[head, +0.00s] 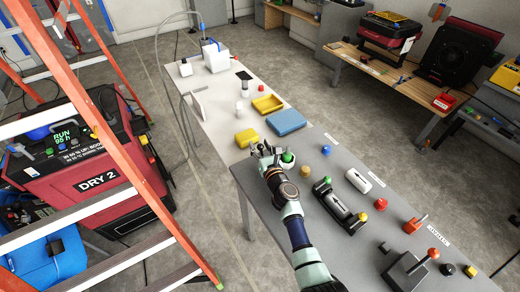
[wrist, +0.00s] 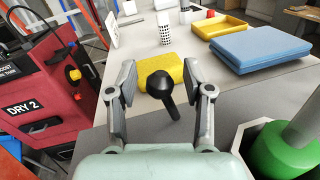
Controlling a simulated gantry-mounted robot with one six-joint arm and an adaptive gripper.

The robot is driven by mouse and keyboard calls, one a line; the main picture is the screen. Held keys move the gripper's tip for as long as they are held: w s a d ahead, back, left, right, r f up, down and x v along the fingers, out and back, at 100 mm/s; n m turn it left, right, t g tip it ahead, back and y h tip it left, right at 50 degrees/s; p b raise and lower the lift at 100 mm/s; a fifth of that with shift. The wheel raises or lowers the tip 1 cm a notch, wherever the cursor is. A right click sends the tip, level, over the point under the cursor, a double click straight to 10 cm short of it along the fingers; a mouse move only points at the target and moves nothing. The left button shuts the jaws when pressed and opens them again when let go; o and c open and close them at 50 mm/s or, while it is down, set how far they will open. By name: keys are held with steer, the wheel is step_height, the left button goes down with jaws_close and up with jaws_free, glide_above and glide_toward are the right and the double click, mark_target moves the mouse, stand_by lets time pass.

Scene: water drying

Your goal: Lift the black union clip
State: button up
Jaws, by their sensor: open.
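A black piece with a round head and a short stem, which looks like the black union clip (wrist: 160,88), stands out between my fingers in the wrist view. My gripper (wrist: 159,80) is open, with one finger on each side of it and gaps showing on both sides. I cannot tell what the clip rests on. In the head view my gripper (head: 262,152) is over the far left part of the grey table (head: 300,218), and I cannot make out the clip there.
A green-topped part (wrist: 285,152) stands close right of my gripper. A yellow sponge-like block (wrist: 160,74) lies just beyond the clip. A blue case (head: 286,121) and yellow tray (head: 267,103) lie farther off. Several fittings, including a white cylinder (head: 358,181), stand to the right.

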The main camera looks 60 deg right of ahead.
jaws_close()
steer(key=shift+w+a+f+n+b, duration=0.1)
steer(key=shift+a+f+n+b, duration=0.3)
steer(key=shift+b, duration=0.45)
steer(key=shift+r+n, duration=0.2)
steer(key=shift+n, duration=0.1)
steer(key=shift+r, duration=0.1)
jaws_free()
steer(key=shift+d+r, duration=0.1)
steer(key=shift+r, duration=0.05)
